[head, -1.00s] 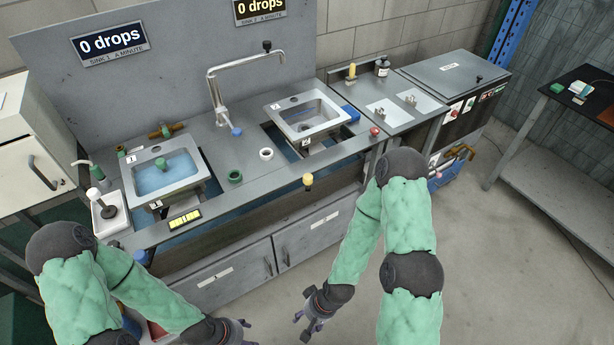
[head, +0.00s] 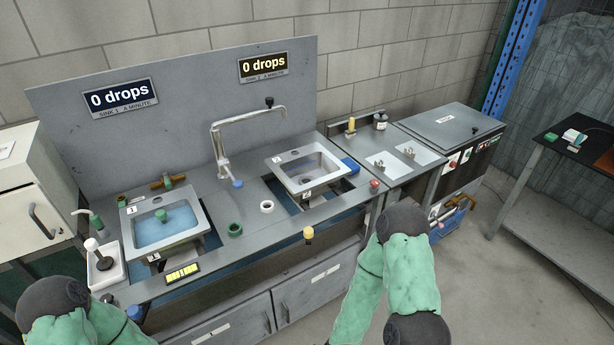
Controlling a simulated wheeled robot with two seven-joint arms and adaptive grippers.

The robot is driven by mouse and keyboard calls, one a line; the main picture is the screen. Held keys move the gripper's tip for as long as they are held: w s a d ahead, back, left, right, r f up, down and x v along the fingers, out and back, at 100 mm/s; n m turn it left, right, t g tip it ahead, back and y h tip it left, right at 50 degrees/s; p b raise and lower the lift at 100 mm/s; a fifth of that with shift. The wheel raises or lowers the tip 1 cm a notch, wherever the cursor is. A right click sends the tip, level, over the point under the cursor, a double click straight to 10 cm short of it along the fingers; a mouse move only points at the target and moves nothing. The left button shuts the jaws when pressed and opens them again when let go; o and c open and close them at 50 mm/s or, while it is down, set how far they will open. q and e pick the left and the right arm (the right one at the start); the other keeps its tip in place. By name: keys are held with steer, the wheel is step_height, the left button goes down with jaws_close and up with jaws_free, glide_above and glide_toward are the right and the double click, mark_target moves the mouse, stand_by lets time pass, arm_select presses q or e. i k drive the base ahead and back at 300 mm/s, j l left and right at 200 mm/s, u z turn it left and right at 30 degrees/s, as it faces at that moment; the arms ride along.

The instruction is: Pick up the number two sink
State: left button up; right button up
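The number two sink (head: 322,165) is a grey metal basin marked 2, in the right opening of the metal counter. It looks empty and sits slightly tilted over a darker opening. The number one sink (head: 168,222) is marked 1, in the left opening, and holds blue water with a green piece in it. My two green-sleeved arms come in at the bottom left and bottom right. Both grippers are below the picture's lower edge, away from the sinks.
A tall bent faucet (head: 217,150) stands between the sinks. A white ring (head: 267,207), a green ring (head: 235,230) and a yellow knob (head: 309,232) are on the counter. A dark side table (head: 578,150) stands at the right.

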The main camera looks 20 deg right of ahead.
mark_target(313, 173)
steer(key=u, duration=0.5)
steer(key=l+u, duration=1.15)
steer(key=k+l+u, duration=0.2)
steer(key=l+u, duration=0.2)
steer(key=l, duration=0.1)
